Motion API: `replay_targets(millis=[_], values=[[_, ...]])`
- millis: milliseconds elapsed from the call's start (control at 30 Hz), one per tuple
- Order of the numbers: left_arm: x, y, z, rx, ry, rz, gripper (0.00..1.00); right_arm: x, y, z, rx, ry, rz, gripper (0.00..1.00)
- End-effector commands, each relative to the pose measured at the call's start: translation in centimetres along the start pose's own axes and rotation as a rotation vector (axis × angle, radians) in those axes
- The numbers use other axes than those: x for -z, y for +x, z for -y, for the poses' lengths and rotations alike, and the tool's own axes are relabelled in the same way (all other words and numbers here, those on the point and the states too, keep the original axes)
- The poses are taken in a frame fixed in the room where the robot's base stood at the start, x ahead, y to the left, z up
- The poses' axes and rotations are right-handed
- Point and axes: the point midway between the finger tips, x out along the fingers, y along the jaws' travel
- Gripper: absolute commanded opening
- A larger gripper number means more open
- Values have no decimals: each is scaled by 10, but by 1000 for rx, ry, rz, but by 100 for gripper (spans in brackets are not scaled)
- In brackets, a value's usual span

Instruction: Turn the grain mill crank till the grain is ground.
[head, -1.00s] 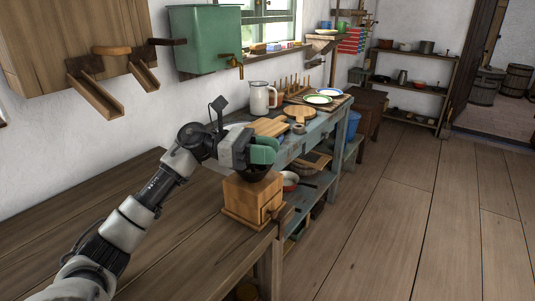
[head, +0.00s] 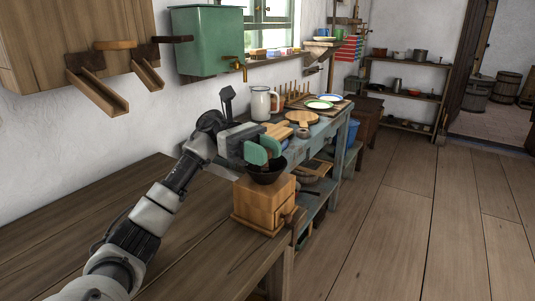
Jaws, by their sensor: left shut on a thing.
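The grain mill (head: 262,205) is a wooden box on the near table. A dark bowl-shaped hopper (head: 268,174) sits on top of it, and a small drawer faces right. My left gripper (head: 264,151), with green finger pads, is just above the hopper. It is shut on the crank's handle, which is mostly hidden by the fingers. The grain inside the hopper cannot be seen. My right gripper is not in view.
The near wooden table (head: 200,240) is bare left of the mill. A green tank (head: 207,40) hangs on the wall. The floor to the right is clear.

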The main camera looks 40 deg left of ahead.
Motion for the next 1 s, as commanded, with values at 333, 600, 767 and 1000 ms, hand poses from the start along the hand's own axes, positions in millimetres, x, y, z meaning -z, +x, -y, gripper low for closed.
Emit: replay_targets(millis=[333, 600, 767, 1000], values=[[0, -1, 1, 26, -1, 0, 0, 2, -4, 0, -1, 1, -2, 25], [0, -1, 1, 24, -1, 0, 40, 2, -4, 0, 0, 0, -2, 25], [0, -1, 1, 24, -1, 0, 53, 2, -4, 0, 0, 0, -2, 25], [0, -3, 1, 23, -1, 0, 53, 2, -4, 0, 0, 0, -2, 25]])
